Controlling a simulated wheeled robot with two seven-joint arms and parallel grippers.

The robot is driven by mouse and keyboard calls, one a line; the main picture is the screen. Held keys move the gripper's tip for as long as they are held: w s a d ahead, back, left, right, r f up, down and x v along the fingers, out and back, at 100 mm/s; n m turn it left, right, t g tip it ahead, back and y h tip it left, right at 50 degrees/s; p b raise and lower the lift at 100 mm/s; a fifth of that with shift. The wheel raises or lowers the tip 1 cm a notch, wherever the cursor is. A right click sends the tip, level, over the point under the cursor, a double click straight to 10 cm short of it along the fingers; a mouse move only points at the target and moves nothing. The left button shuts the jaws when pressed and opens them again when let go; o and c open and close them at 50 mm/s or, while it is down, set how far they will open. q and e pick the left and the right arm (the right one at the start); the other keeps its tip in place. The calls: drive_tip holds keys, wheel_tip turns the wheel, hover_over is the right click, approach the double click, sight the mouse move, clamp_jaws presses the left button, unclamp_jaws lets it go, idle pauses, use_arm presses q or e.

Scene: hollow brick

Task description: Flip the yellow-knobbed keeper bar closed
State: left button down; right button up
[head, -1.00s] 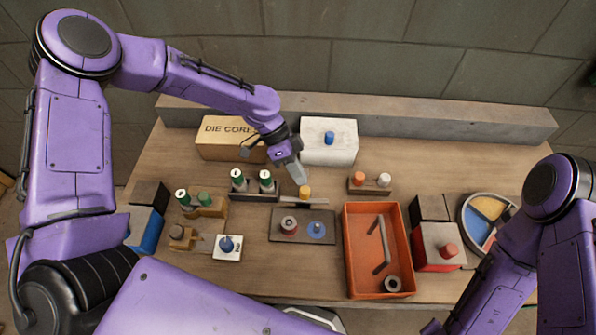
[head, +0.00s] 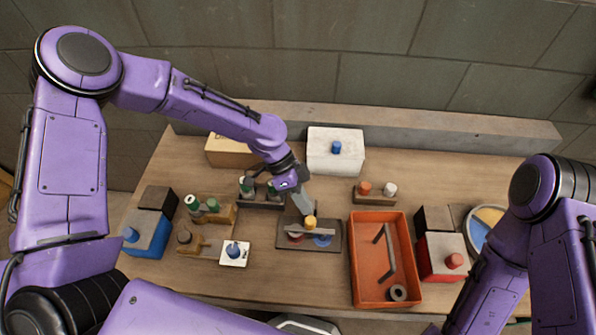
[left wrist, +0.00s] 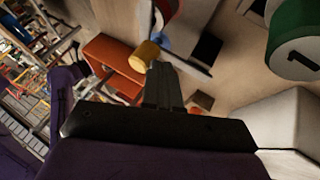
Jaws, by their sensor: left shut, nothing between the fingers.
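The keeper bar (head: 325,230) is a thin light bar with a yellow knob (head: 310,222). It lies across the dark plate (head: 286,243), over a red round part (head: 295,238) and a blue disc (head: 323,241), partly covering both. Whether it is fully seated I cannot tell. My left gripper (head: 305,211) is shut and empty, its tips at the far side of the yellow knob. In the left wrist view, the fingertips (left wrist: 163,70) are close beside the yellow knob (left wrist: 144,55); contact is unclear. My right gripper is out of view.
An orange tray (head: 366,284) stands right of the plate. Green-capped bobbins (head: 212,205) stand to the left, with others partly behind my left gripper. A white block with a blue knob (head: 336,163) stands behind. A white tile (head: 234,260) lies left of the plate.

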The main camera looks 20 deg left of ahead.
use_arm(q)
drive_tip(key=w+a+r+b, duration=0.1)
drive_tip(key=w+a+r, duration=0.5)
drive_tip(key=r, duration=0.1)
drive_tip(key=shift+w+a+r, duration=0.15)
drive_tip(key=shift+a+r, duration=0.25)
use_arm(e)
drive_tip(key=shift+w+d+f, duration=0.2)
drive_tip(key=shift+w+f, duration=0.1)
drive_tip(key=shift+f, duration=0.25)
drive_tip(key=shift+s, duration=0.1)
